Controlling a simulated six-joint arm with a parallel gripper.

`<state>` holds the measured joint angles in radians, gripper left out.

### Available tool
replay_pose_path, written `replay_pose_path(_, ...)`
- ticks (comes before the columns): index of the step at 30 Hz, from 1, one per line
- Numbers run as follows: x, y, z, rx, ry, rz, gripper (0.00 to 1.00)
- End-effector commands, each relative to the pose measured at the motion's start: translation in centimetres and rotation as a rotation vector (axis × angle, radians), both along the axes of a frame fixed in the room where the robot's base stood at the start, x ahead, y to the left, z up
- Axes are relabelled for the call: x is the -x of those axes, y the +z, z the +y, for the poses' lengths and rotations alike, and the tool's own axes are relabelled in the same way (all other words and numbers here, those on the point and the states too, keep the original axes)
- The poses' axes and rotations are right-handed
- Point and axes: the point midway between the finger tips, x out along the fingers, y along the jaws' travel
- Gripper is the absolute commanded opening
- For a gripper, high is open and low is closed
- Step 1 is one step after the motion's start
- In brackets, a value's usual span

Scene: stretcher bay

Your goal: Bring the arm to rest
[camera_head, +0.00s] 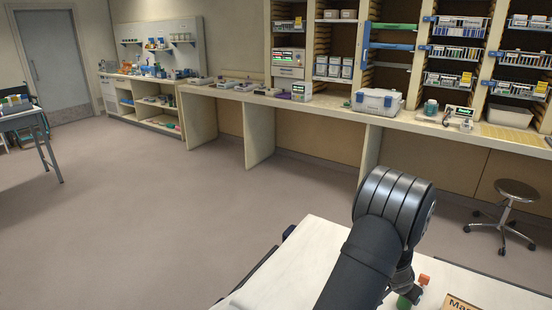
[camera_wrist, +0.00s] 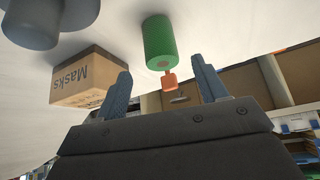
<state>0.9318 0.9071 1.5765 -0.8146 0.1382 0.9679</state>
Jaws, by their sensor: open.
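My gripper (camera_wrist: 164,85) is open, its two dark fingers apart with nothing held between them. The wrist view is turned over, with the white table (camera_head: 300,262) at its top. A green cylinder (camera_wrist: 160,42) and a small orange block (camera_wrist: 170,83) show beyond the fingers, in the gap between them, apart from the gripper. A cardboard box marked "Masks" (camera_wrist: 88,78) stands beside the left finger in that view. In the head view my arm is bent over the table and mostly hides the gripper; the box (camera_head: 461,304) shows at the lower edge.
A long counter (camera_head: 330,108) with shelves runs along the back wall, carrying a white and blue case (camera_head: 377,101). A stool (camera_head: 517,190) stands at the right. The floor (camera_head: 160,215) left of the table is clear. Another table (camera_head: 18,116) is at the far left.

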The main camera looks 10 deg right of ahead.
Motion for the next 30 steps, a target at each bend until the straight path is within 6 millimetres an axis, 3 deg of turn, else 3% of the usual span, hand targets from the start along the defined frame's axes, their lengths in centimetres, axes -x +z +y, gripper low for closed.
replay_pose_path(9,-1.2,-4.3,-2.4,-0.002,-0.001,-0.001,0.65)
replay_pose_path(18,-2.0,-7.2,-4.1,-0.002,0.0,-0.001,0.65)
replay_pose_path(30,-2.0,-7.2,-4.1,0.0,0.001,-0.001,0.65)
